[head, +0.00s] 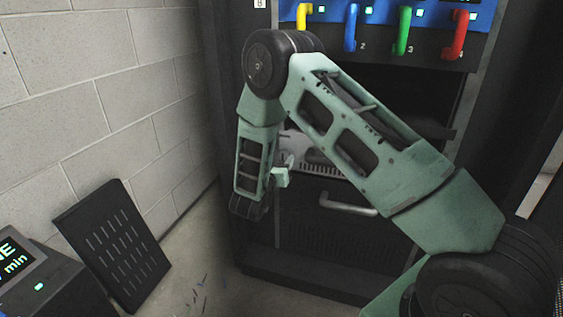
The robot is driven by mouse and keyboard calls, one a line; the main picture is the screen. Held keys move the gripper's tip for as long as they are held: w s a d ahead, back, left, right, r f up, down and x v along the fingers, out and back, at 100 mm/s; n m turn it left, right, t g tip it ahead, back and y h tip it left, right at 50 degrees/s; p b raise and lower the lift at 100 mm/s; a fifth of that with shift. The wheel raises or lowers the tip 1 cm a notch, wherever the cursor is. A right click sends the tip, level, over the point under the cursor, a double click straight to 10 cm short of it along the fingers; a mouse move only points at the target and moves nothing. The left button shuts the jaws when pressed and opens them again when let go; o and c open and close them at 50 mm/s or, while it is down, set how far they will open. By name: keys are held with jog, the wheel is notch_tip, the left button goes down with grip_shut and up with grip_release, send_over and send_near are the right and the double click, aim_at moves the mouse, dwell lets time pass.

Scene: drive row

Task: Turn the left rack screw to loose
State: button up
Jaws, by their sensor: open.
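The dark rack (262,235) stands in front of me, and my green arm crosses it. I cannot make out the left rack screw; my arm covers part of the rack's left side. A light grey slotted unit (325,170) shows inside the rack behind my arm. My gripper (284,172) is only partly seen beside my wrist, in front of the rack's left part. It is open, and I see nothing held in it. I cannot tell whether it touches the rack.
A blue panel above has yellow (303,15), blue (350,28), green (403,30) and red (458,35) handles. A grey handle (347,205) is below the slotted unit. A black slotted panel (112,245) leans on the block wall. A display box (40,285) is lower left.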

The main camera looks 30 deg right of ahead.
jog(key=shift+x, duration=1.05)
jog(key=c, duration=1)
